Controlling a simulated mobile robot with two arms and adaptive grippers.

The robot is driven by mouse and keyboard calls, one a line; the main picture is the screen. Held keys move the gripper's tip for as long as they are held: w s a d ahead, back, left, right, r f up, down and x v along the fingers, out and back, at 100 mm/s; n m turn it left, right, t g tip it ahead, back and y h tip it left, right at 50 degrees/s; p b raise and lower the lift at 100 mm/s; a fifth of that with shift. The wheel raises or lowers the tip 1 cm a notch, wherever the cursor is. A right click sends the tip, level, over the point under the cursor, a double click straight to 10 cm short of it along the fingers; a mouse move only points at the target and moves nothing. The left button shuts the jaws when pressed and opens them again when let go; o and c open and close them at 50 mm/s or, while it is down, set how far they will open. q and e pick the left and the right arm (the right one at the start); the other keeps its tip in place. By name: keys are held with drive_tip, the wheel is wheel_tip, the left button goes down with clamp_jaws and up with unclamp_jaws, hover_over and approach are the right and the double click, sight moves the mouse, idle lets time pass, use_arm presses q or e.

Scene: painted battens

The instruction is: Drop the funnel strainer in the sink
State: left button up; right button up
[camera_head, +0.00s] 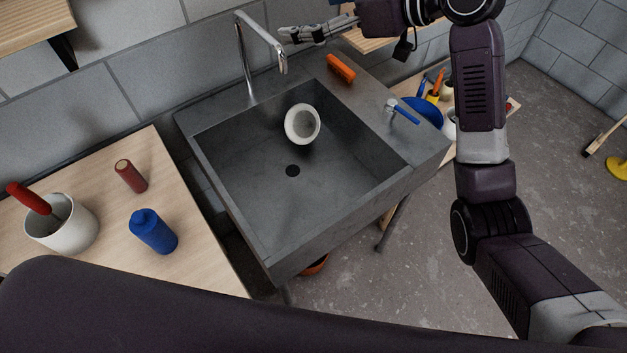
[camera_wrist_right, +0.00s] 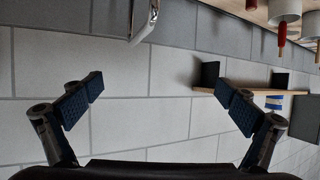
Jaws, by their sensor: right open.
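A white, round, hollow piece (camera_head: 302,124), which looks like the funnel strainer, is inside the grey sink (camera_head: 222,218). It lies tilted near the back wall of the basin, beyond the drain hole, with its wide opening showing. No gripper touches it. My right gripper (camera_head: 290,34) is beside the top of the tap, above the back edge of the sink and well away from the white piece. In the right wrist view my right gripper (camera_wrist_right: 158,90) is open, with nothing between its fingers and the block wall behind. My left gripper is not in view.
A metal tap (camera_head: 243,60) rises behind the sink. An orange block (camera_head: 341,69) and a blue-handled tool (camera_head: 403,112) lie on the sink's right ledge. On the left worktop (camera_head: 196,265) are a white pot (camera_head: 72,232), a blue bottle (camera_head: 153,232) and a red cylinder (camera_head: 131,177).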

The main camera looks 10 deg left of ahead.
drive_tip(key=v, duration=0.9)
